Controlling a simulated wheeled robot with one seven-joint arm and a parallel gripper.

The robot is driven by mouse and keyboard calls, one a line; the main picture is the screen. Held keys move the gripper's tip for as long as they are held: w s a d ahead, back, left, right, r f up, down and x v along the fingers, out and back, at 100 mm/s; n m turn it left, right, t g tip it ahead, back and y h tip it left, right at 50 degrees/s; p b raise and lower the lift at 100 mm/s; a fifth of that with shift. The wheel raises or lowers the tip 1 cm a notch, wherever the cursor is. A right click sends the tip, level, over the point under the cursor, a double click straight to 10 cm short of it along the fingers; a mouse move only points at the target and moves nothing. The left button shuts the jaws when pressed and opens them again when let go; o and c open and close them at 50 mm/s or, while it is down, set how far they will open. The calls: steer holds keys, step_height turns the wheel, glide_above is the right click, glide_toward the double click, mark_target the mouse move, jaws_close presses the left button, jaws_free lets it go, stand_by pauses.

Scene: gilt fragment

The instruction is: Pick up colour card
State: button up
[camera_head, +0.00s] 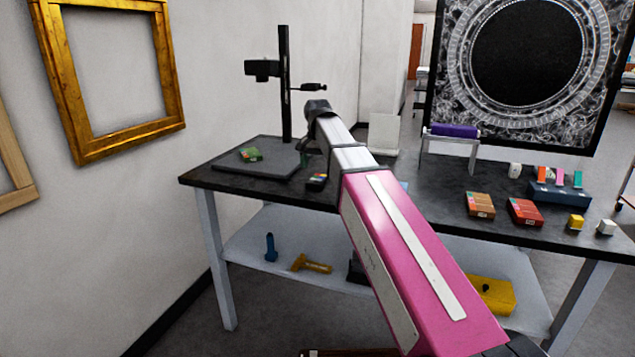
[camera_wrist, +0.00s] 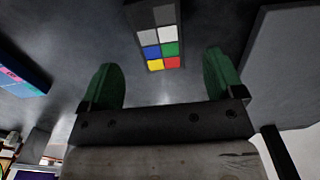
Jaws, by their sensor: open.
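The colour card (camera_head: 317,180) lies on the dark tabletop, just right of the copy stand's base. In the wrist view the colour card (camera_wrist: 160,42) shows grey, blue, green, yellow and red patches, and its far end is cut off by the top edge. My gripper (camera_wrist: 161,62) is open, with one green finger on each side of the card's near end. The fingers look apart from the card; their exact height above it cannot be told. In the head view my arm hides most of the gripper.
Boxes (camera_head: 480,205) and a blue rack (camera_head: 560,194) stand at the right. A blue item (camera_wrist: 25,80) lies left in the wrist view.

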mark_target(317, 178)
steer(key=shift+f, duration=2.3)
steer(key=c, duration=1)
steer(key=shift+r, duration=0.15)
